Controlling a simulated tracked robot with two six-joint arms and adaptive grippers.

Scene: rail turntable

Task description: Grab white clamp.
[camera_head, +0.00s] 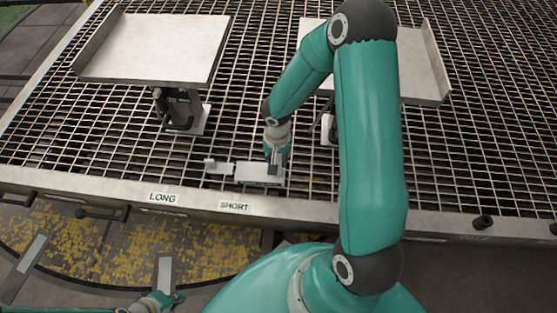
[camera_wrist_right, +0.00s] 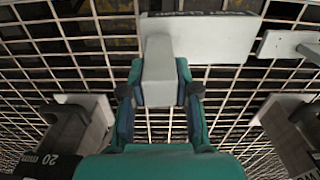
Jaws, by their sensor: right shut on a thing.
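A white clamp (camera_head: 255,172) lies on the grid table near its front edge, above the SHORT label. In the right wrist view, the white clamp (camera_wrist_right: 203,40) has a wide flat body and a narrower block. My right gripper (camera_head: 274,158) reaches down to its right end. In the wrist view, the right gripper (camera_wrist_right: 160,98) has its two fingers on either side of the narrow block, shut on it. My left gripper (camera_head: 170,300) is low at the bottom left, away from the table; its finger opening is too small to tell.
A smaller white piece (camera_head: 218,167) lies just left of the clamp. Two white trays (camera_head: 155,45) (camera_head: 425,75) stand at the back. A dark block (camera_head: 178,108) sits under the left tray. The LONG (camera_head: 162,198) and SHORT (camera_head: 234,206) labels mark the front rail.

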